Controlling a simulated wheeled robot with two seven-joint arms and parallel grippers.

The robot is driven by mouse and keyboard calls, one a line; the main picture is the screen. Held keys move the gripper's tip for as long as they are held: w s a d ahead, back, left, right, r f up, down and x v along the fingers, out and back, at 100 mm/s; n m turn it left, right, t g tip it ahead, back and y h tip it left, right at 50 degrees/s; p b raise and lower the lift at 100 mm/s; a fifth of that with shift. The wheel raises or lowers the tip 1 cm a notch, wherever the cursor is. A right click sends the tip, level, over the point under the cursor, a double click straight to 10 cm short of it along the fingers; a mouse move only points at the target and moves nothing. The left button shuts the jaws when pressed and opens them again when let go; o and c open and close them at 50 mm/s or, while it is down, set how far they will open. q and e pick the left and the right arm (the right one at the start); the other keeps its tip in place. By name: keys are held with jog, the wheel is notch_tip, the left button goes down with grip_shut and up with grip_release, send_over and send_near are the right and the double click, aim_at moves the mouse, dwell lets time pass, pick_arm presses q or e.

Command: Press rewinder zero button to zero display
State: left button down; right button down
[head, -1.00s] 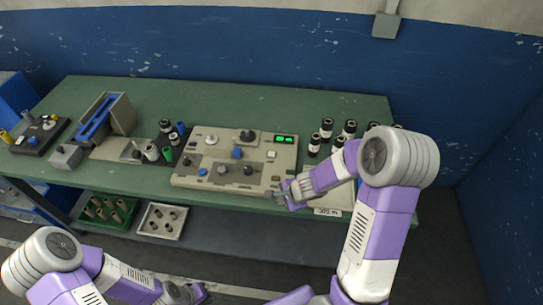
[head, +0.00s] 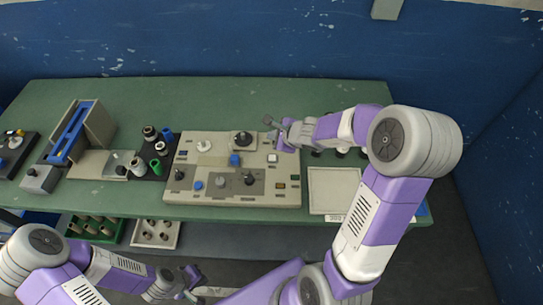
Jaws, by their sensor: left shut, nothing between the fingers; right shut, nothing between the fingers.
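The rewinder (head: 228,197) is a beige panel unit with knobs on the green bench. A small pale button (head: 272,158) sits on its right part, and small square buttons (head: 280,185) sit lower right; I cannot read which is the zero button. The display at its upper right corner is hidden behind my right gripper. My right gripper (head: 270,122) is shut and empty, over the rewinder's back right corner; I cannot tell if it touches anything. My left gripper (head: 192,277) is shut and empty, low in front of the bench.
A white tray (head: 334,189) lies right of the rewinder. Dark and white rolls (head: 150,133) stand on its left, beside a holder with a blue strip (head: 75,133). A green crate (head: 95,228) and a pale bin (head: 156,232) sit below.

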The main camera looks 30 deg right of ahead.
jog(key=b, duration=0.8)
send_over(274, 160)
notch_tip(274, 160, down, 8)
jog(key=shift+w+f, duration=0.1)
jog(key=shift+f, duration=0.25)
jog(key=shift+f+b, duration=0.1)
jog(key=shift+b, duration=0.2)
dwell(1.1)
jog(key=shift+f+b, duration=0.35)
jog(key=shift+b, duration=0.1)
jog(key=shift+f+b, duration=0.45)
jog(key=shift+b, duration=0.05)
dwell(0.7)
jog(key=shift+r, duration=0.1)
jog(key=shift+r+p, duration=0.75)
jog(key=shift+r, duration=0.05)
notch_tip(274, 160, up, 5)
jog(key=p, duration=0.4)
jog(key=shift+p, duration=0.3)
